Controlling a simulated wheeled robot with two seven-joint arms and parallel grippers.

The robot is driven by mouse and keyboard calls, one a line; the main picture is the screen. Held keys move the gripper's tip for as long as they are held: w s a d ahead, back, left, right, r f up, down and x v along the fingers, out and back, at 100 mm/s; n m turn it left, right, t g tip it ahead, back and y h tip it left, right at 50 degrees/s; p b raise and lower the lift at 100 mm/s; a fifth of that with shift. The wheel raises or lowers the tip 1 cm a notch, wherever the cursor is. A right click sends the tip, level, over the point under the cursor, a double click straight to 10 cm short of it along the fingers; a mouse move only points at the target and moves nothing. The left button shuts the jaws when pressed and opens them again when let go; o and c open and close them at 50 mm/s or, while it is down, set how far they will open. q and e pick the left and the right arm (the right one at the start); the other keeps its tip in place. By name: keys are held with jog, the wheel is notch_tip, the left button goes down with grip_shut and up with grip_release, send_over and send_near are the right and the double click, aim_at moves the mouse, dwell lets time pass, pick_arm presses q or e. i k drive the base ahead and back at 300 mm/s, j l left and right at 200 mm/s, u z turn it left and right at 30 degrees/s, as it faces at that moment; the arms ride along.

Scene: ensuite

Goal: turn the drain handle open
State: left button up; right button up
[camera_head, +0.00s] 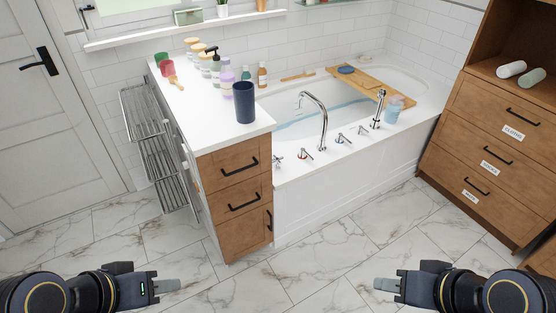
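The white bathtub (330,200) stands against the tiled wall, with a row of small chrome handles on its front rim. One handle (278,161) is at the left end, a red-marked one (305,154) is beside it, a blue-marked one (340,138) is right of the spout (318,118), and another (362,130) is further right. I cannot tell which is the drain handle or how it is turned. My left gripper (172,286) and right gripper (384,285) are low in front, well away from the tub, holding nothing visible; their finger gap is unclear.
A wooden cabinet with white counter (215,110) stands left of the tub, with a dark blue cup (244,102) near its corner. A hand shower (378,108), blue bottle (394,110) and wooden tray (368,84) are on the tub. A drawer unit (490,130) stands right. The marble floor (310,265) is clear.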

aim_at(277, 163)
jog(key=i+l, duration=0.1)
jog(key=i, duration=0.5)
jog(key=i+u, duration=0.35)
jog(key=i+l+u, duration=0.15)
jog(key=u, duration=0.25)
jog(key=i+l+u, duration=0.2)
jog(key=u, duration=0.15)
jog(key=i+u, duration=0.1)
jog(key=i, duration=0.35)
